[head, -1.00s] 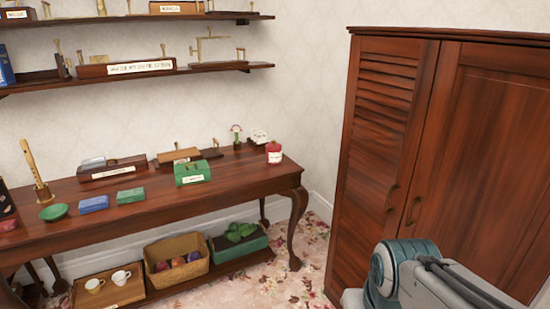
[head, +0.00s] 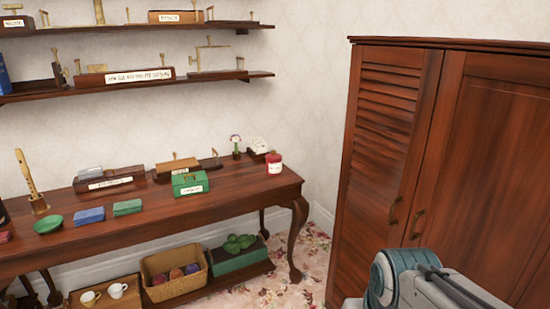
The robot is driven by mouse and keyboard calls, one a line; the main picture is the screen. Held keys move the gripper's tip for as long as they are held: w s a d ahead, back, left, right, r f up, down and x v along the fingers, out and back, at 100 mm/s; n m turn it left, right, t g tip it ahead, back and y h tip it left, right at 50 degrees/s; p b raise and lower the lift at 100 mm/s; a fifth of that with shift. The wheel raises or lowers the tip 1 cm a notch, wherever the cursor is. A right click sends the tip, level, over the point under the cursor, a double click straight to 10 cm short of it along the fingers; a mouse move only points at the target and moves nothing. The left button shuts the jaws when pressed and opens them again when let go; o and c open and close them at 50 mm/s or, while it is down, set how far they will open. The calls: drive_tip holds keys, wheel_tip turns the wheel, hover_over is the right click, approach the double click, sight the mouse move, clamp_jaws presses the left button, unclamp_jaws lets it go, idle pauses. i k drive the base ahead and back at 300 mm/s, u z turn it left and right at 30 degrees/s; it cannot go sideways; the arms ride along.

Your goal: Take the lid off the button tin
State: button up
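A small red container (head: 274,162) with a pale label stands upright at the right end of the dark wooden table (head: 235,205). A green box (head: 190,183) with a white label sits to its left, nearer the front edge. The labels are too small to read, so I cannot tell for sure which one is the button tin. Part of my arm shows at the lower right, in front of the wardrobe. My gripper is out of view.
A wooden wardrobe (head: 440,150) with shut doors stands right of the table. A wicker basket (head: 175,292) sits on the lower shelf. Carpet shows between table and wardrobe.

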sight(273, 156)
drive_tip(key=u, duration=0.1)
drive_tip(key=i, duration=1.55)
drive_tip(key=u, duration=0.25)
drive_tip(key=i, duration=1.7)
drive_tip(key=u, duration=0.05)
